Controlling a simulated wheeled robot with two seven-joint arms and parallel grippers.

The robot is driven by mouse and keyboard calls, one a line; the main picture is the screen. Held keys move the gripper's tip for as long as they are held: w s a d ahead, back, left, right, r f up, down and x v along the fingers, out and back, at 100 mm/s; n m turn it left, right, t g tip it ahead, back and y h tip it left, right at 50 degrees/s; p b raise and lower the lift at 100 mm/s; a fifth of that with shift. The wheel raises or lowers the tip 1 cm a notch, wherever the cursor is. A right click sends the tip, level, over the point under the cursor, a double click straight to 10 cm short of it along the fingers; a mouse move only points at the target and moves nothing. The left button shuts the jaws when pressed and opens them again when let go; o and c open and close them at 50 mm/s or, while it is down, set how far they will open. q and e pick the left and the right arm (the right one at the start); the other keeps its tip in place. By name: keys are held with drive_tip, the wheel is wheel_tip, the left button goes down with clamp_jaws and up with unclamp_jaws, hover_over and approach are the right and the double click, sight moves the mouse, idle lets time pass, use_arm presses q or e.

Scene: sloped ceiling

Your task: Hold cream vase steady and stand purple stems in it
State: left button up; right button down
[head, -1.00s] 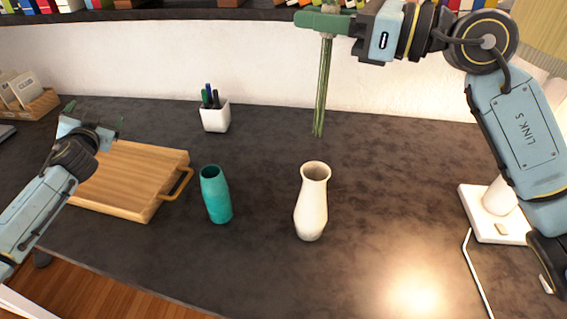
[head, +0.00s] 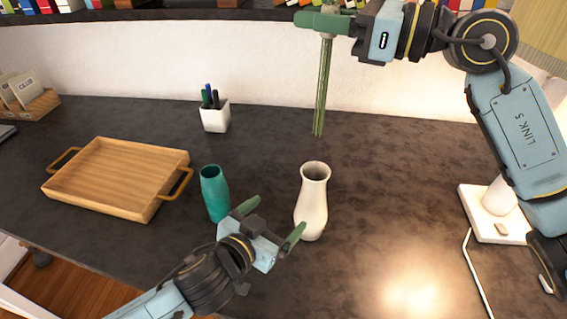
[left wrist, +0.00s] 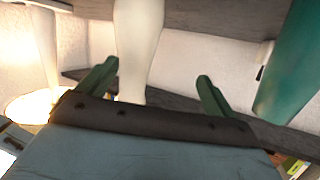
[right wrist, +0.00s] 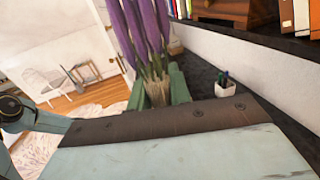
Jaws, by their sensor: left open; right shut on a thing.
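The cream vase (head: 313,200) stands upright and empty-looking on the dark counter. My left gripper (head: 272,218) is open just to the left and front of it, not touching it. In the left wrist view the cream vase (left wrist: 138,40) rises beyond the open fingers (left wrist: 155,85), nearer the left one. My right gripper (head: 325,22) is shut on the purple stems, whose green stalks (head: 322,90) hang down above and behind the vase. The purple heads (right wrist: 140,30) show in the right wrist view beyond the gripper (right wrist: 160,88); they are out of the head view.
A teal vase (head: 212,188) stands left of the cream vase, close to my left gripper. A wooden tray (head: 120,175) lies further left. A white pen cup (head: 214,116) stands behind. A white lamp base (head: 490,228) is at right. The counter between vase and lamp is clear.

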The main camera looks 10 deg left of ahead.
sight(311, 215)
use_arm(q)
wheel_tip(311, 215, down, 2)
drive_tip(key=s+d+n+g, duration=0.1)
drive_tip(key=s+d, duration=0.2)
drive_tip(key=x, duration=1.1)
drive_tip(key=shift+w+f, duration=0.25)
drive_tip(key=shift+f, duration=0.25)
